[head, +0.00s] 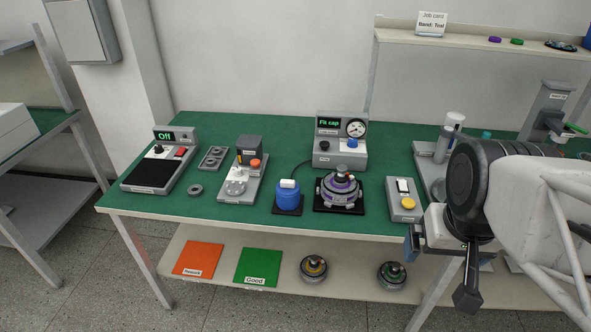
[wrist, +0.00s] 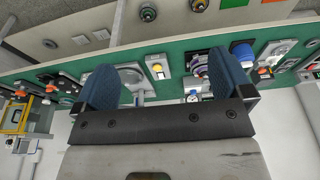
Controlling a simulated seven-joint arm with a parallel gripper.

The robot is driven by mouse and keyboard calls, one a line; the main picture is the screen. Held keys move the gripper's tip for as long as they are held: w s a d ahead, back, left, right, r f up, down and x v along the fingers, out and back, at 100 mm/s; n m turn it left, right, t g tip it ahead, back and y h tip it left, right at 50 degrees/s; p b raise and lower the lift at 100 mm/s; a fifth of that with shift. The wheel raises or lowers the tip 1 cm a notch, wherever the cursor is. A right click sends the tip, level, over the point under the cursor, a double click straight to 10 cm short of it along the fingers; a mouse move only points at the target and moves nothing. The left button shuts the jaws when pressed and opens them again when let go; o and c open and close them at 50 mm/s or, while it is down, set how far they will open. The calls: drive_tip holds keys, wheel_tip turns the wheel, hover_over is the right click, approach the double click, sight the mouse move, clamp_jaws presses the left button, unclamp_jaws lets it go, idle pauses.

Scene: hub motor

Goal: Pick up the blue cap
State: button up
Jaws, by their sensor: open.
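A small blue cap-like piece (head: 352,143) sits on the front of the grey gauge box (head: 326,158), whose display reads "Fit cap". I cannot tell for certain which is the blue cap. The cylinder also shows in the wrist view (wrist: 242,52). My gripper (wrist: 164,82) is open and empty, its blue fingers wide apart. In the head view it hangs at the bench's front right, right of the motor and apart from both blue things.
A grey box with a yellow button (head: 407,206) stands between the motor and my arm. A lever fixture (head: 240,183) and an "Off" device (head: 158,168) are at left. The shelf (head: 470,42) above holds purple and green caps.

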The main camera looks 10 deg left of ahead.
sight(280, 197)
idle(0.3)
drive_tip(key=w+a+f+n+h, duration=0.3)
drive_tip(key=w+n+h, duration=0.15)
drive_tip(key=w, duration=0.35)
drive_tip(key=w+a+f+n+h, duration=0.25)
drive_tip(key=w+f+n, duration=0.2)
drive_tip(key=w, duration=0.25)
drive_tip(key=w+a+f+n+h, duration=0.2)
drive_tip(key=w+n+h, duration=0.25)
drive_tip(key=w, duration=0.35)
drive_tip(key=w+a+f+n+t+y, duration=0.1)
drive_tip(key=w+a+f+n+t, duration=0.2)
drive_tip(key=a, duration=0.6)
drive_tip(key=w+a+f+n+t, duration=0.4)
drive_tip(key=a+f+n+t, duration=0.1)
drive_tip(key=a+f+n, duration=0.3)
drive_tip(key=w+a+f+n+t+y, duration=0.1)
drive_tip(key=w+a+f+n+t, duration=0.3)
drive_tip(key=a, duration=0.6)
wheel_tip(280, 197, down, 3)
drive_tip(key=shift+w+a+r+n+t+y, duration=0.15)
drive_tip(key=shift+n+t+y, duration=0.3)
drive_tip(key=shift+n, duration=0.4)
drive_tip(key=shift+x, duration=1.35)
